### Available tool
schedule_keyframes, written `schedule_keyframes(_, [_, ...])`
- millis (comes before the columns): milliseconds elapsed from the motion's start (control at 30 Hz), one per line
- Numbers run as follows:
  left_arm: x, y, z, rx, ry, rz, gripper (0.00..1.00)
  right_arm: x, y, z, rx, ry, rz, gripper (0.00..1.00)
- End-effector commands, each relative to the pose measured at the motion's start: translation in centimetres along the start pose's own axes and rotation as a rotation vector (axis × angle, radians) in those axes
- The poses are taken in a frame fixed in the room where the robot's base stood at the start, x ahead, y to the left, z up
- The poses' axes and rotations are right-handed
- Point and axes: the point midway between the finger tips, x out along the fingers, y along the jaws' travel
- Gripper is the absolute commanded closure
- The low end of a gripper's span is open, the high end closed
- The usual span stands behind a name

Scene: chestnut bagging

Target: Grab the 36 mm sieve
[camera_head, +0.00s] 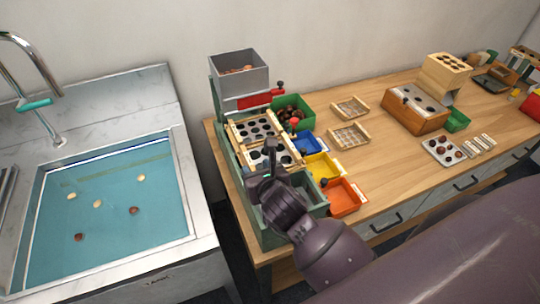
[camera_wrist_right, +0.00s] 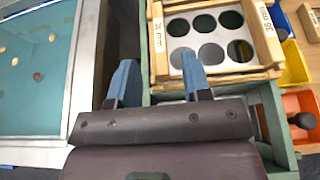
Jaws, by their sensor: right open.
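A wooden-framed sieve with large round holes (camera_head: 288,157) sits at the front of the green sorting rack, partly hidden behind my right gripper (camera_head: 264,176). My right gripper also shows in the right wrist view (camera_wrist_right: 158,78), open and empty.
The green rack (camera_head: 222,125) carries a grey hopper (camera_head: 238,88). Blue (camera_head: 306,145), yellow (camera_head: 322,168) and orange bins (camera_head: 342,198) stand along its right side. A water-filled sink (camera_head: 110,215) lies left. Two wooden grid trays (camera_head: 350,108) lie on the table (camera_head: 390,160).

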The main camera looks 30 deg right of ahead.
Motion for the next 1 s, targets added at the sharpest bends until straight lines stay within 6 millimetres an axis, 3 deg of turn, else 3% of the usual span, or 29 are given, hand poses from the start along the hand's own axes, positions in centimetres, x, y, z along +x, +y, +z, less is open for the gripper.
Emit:
schedule_keyframes(167, [0.0, 0.0, 0.1, 0.001, -0.002, 0.0, 0.57, 1.0, 0.0, 0.1, 0.0, 0.0, 0.0, 0.55])
schedule_keyframes(500, [0.1, -0.1, 0.2, 0.003, -0.002, 0.0, 0.57, 5.2, 0.1, 0.1, -0.001, 0.0, 0.0, 0.55])
schedule_keyframes(833, [0.1, -0.1, 0.1, 0.004, 0.0, 0.0, 0.57, 5.8, 0.1, 0.1, 0.0, -0.001, 0.0, 0.55])
schedule_keyframes(1000, [0.2, -0.1, 0.1, 0.004, 0.002, 0.0, 0.57, 5.8, 0.1, 0.1, 0.0, -0.001, 0.0, 0.8])
